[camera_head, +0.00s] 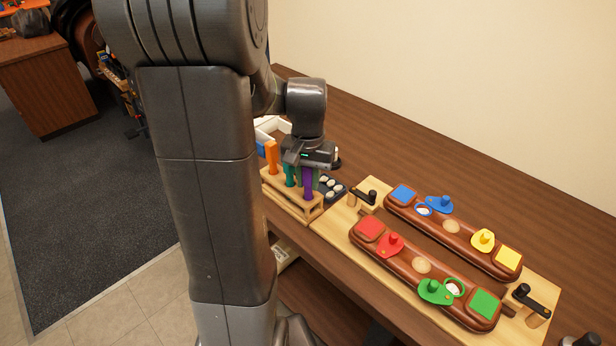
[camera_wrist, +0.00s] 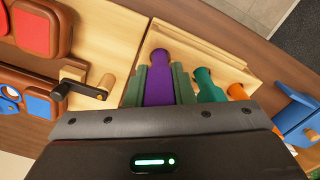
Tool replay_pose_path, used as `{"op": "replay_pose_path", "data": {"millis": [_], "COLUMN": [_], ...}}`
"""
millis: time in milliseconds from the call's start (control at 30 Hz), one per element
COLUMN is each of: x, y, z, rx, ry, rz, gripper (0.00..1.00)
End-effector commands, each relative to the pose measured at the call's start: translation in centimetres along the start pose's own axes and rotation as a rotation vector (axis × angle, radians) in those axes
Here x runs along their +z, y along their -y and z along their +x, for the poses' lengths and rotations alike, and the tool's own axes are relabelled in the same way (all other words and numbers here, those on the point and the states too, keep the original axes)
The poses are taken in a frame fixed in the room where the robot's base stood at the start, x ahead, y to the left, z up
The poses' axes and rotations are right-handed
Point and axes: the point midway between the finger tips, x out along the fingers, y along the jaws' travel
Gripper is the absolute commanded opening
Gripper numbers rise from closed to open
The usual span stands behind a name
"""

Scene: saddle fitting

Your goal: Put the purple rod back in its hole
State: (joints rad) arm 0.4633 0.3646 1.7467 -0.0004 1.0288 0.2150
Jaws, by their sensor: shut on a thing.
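The purple rod (camera_head: 308,183) hangs nearly upright under my gripper (camera_head: 308,168), at the right end of the light wooden rack (camera_head: 283,197). In the wrist view the purple rod (camera_wrist: 158,86) lies between the two grey-green fingers of my gripper (camera_wrist: 159,80), which are shut on it. Its lower end is over or at the rack; I cannot tell whether it is in a hole. A teal rod (camera_head: 290,175) and an orange rod (camera_head: 272,157) stand in the rack to its left. They also show in the wrist view, teal (camera_wrist: 207,88) and orange (camera_wrist: 238,92).
Right of the rack is a wooden board (camera_head: 341,233) with two brown saddle-like pieces bearing coloured pads and knobs. A black clamp handle (camera_head: 367,195) stands near the rack. A dark tray of pale round pieces (camera_head: 331,187) and a white-and-blue box (camera_head: 268,130) are behind it.

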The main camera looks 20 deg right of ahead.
Motion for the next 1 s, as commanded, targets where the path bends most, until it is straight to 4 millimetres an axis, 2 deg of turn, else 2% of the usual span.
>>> {"op": "replay_pose_path", "data": {"millis": [333, 367, 467, 500, 833, 1000], "x": [0.0, 0.0, 0.0, 0.0, -0.1, -0.1], "y": [0.0, 0.0, 0.0, 0.0, 0.0, 0.0], "z": [0.3, 0.3, 0.3, 0.3, -0.1, -2.6], "rx": [0.0, 0.0, 0.0, 0.0, 0.0, -0.001], "ry": [0.0, 0.0, 0.0, 0.0, -0.002, -0.006], "rz": [0.0, 0.0, 0.0, 0.0, 0.0, 0.0], "gripper": [0.05, 0.26, 0.45, 0.47, 0.47, 0.47]}}
